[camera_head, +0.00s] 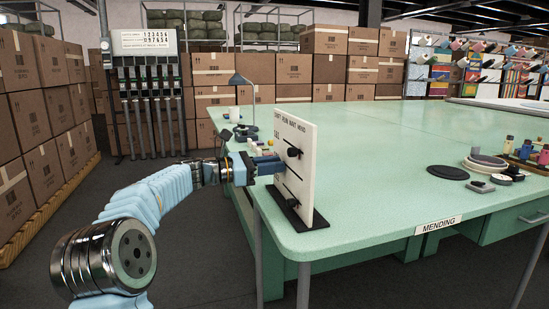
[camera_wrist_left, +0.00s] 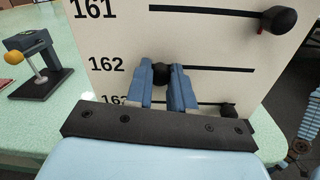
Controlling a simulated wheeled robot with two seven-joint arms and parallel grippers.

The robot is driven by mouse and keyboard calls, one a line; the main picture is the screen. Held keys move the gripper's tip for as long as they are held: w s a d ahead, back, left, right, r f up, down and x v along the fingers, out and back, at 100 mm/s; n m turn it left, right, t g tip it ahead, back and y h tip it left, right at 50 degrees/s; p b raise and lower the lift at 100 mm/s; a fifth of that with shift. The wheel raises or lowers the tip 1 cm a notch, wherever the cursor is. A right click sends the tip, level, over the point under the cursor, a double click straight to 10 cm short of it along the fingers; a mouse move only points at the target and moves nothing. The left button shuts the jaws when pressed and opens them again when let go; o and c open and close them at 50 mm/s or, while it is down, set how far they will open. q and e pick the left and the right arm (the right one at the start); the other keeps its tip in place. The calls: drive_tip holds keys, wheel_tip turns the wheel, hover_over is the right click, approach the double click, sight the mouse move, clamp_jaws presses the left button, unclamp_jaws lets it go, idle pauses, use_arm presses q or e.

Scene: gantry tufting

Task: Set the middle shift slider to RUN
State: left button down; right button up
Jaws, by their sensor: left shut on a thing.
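The white shift board (camera_head: 297,170) stands upright on a black foot at the near left corner of the green table. Its header reads SHIFT RUN WAIT MEND. In the left wrist view its rows are marked 161, 162 and 163, each with a dark slot. My left gripper (camera_head: 270,164) is shut on the black middle slider knob (camera_wrist_left: 162,74) in row 162, near the left end of its slot. The top knob (camera_wrist_left: 280,19) is at the right end of its slot. The bottom knob (camera_wrist_left: 228,110) is at the right, partly hidden.
The green table (camera_head: 390,140) is largely clear behind the board. A dark stand with a yellow ball (camera_wrist_left: 40,78) is left of the board. Discs and small bottles (camera_head: 510,155) lie at the right.

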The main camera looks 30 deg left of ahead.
use_arm(q)
drive_tip(key=shift+a+r, duration=0.15)
drive_tip(key=shift+a, duration=0.05)
drive_tip(key=c, duration=1)
unclamp_jaws()
drive_tip(key=shift+w, duration=0.15)
drive_tip(key=v, duration=1.3)
drive_tip(key=shift+s+a+b, duration=0.15)
drive_tip(key=shift+s+b, duration=0.2)
drive_tip(key=shift+s, duration=0.05)
